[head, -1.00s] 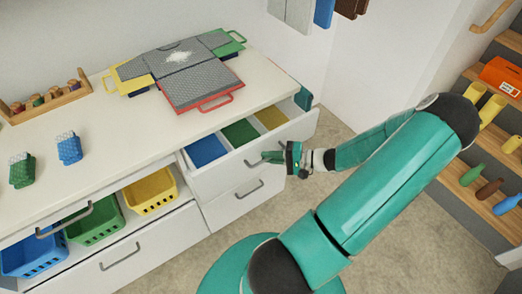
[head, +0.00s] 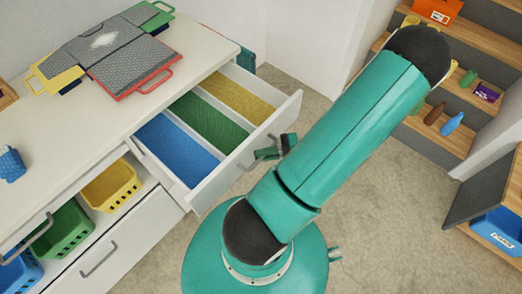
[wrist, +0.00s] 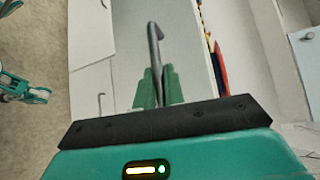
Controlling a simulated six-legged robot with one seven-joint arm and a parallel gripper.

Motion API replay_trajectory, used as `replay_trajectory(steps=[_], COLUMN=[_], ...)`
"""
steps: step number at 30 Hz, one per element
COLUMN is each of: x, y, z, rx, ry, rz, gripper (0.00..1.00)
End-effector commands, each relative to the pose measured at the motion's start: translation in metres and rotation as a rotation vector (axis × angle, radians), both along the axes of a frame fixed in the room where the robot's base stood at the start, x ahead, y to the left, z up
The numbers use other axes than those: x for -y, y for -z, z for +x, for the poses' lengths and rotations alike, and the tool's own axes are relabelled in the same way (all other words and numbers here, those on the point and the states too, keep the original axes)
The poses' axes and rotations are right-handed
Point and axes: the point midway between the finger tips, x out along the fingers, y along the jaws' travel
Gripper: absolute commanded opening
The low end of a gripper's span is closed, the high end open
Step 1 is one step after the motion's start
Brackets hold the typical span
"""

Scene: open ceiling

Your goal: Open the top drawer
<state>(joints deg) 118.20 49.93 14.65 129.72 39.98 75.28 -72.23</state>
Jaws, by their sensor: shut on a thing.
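The top drawer (head: 236,150) is pulled well out of the white cabinet in the head view. Its inside shows blue, green and yellow lined compartments. My gripper (head: 270,152) is at the drawer's front, partly hidden by my own arm. In the wrist view my gripper's green fingers (wrist: 157,88) are closed around the dark bar handle (wrist: 154,45) on the drawer front.
The counter (head: 60,140) holds grey boards with coloured trays (head: 128,68). Below it, yellow (head: 110,187) and green (head: 65,232) baskets sit in an open shelf. Wooden steps with bottles (head: 452,124) stand at the right. Floor is clear between.

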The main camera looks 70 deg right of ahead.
Motion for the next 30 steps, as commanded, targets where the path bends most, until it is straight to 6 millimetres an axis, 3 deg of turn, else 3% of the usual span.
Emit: replay_trajectory(steps=[5,6,9,20,30], x=[0.001,0.001,0.001,0.004,0.035], y=[0.000,0.000,0.000,-0.001,-0.009], z=[0.000,0.000,0.000,-0.005,-0.059], rx=[-0.002,-0.001,-0.001,-0.001,-0.002], ry=[0.003,0.003,0.003,0.003,0.004], rz=[-0.002,-0.001,-0.001,-0.001,-0.003], gripper=[0.00,0.19,0.32,0.32,0.32])
